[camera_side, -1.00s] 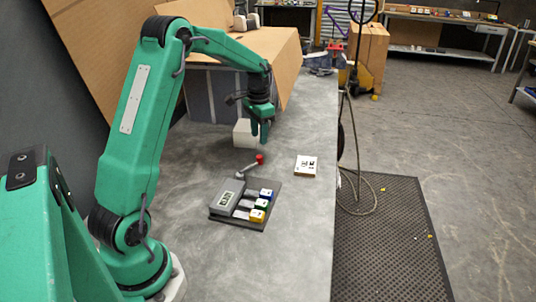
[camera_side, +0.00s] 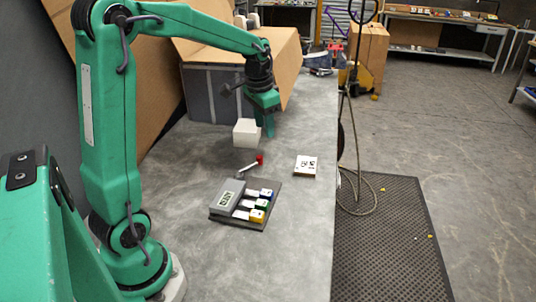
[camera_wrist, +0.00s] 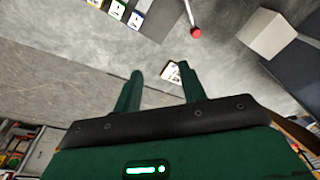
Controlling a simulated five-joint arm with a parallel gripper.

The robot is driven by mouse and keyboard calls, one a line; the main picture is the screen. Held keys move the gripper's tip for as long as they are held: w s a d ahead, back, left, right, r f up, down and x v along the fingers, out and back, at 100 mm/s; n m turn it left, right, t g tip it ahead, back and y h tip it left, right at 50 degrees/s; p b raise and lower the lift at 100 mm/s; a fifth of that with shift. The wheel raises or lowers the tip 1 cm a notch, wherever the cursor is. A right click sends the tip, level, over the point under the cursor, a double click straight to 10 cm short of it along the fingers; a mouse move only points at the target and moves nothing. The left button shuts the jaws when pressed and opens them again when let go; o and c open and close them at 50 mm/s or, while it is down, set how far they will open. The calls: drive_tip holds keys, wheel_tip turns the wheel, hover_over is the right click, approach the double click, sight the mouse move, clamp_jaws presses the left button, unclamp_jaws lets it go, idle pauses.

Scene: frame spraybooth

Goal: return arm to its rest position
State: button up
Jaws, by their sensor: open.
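My gripper (camera_side: 264,118) is green and hangs above the grey bench (camera_side: 215,270), fingers pointing down. In the wrist view its two fingers (camera_wrist: 162,80) are spread apart with nothing between them. In the side view it is close to a white block (camera_side: 247,133), which partly overlaps it. The white block also shows in the wrist view (camera_wrist: 267,33), to the right of the fingers and clear of them. My arm is bent, its forearm reaching out over the bench.
A grey device with several coloured switches (camera_side: 244,204) lies mid-bench. A red-tipped lever (camera_side: 259,159) stands behind it. A small white card (camera_side: 306,166) lies near the right edge. A large cardboard box (camera_side: 285,50) stands at the back. The front of the bench is clear.

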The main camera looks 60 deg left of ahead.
drive_tip(key=s+d+r+t, duration=0.3)
drive_tip(key=s+d+t, duration=0.1)
drive_tip(key=s+d, duration=1)
drive_tip(key=s, duration=0.3)
drive_tip(key=shift+s+d+r+n+h, duration=0.2)
drive_tip(key=shift+s+d+n+h, duration=0.05)
drive_tip(key=shift+s+n+h, duration=0.1)
